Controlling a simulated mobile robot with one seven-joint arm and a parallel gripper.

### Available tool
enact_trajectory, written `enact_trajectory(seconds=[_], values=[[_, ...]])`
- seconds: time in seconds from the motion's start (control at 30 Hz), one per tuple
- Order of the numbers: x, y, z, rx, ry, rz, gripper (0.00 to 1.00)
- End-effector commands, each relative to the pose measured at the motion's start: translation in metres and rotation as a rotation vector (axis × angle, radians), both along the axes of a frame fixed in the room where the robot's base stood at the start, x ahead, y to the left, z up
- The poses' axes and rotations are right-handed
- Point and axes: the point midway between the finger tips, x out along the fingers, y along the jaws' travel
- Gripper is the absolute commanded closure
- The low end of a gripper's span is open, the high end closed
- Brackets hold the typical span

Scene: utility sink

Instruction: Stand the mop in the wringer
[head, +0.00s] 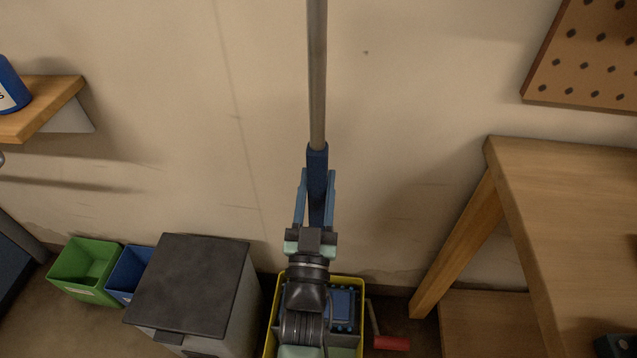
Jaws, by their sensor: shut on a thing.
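The mop (317,85) has a long grey handle with a blue grip sleeve, and it stands about upright in the head view. My gripper (316,180) is shut on the blue sleeve, one finger on each side. The wringer (341,303) is a blue part inside a yellow bucket (352,281) on the floor, below my gripper. A crank with a red handle (391,343) sticks out at its right. My arm hides the lower mop and much of the wringer, so I cannot tell whether the mop head is in it.
A grey bin with a dark lid (196,280) stands left of the bucket. Green (87,266) and blue (131,269) boxes lie farther left. A wooden workbench (560,200) is at right, a shelf (45,105) at upper left. The wall is close behind.

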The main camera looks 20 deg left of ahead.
Motion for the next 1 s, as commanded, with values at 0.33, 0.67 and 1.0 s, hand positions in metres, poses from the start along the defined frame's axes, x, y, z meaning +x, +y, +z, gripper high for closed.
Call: enact_trajectory(seconds=[0.33,0.67,1.0], values=[[0.000,0.000,-0.051,0.001,-0.006,-0.001,1.00],[0.000,0.000,-0.094,0.002,-0.007,-0.001,1.00],[0.000,0.000,-0.101,0.003,-0.008,-0.001,1.00]])
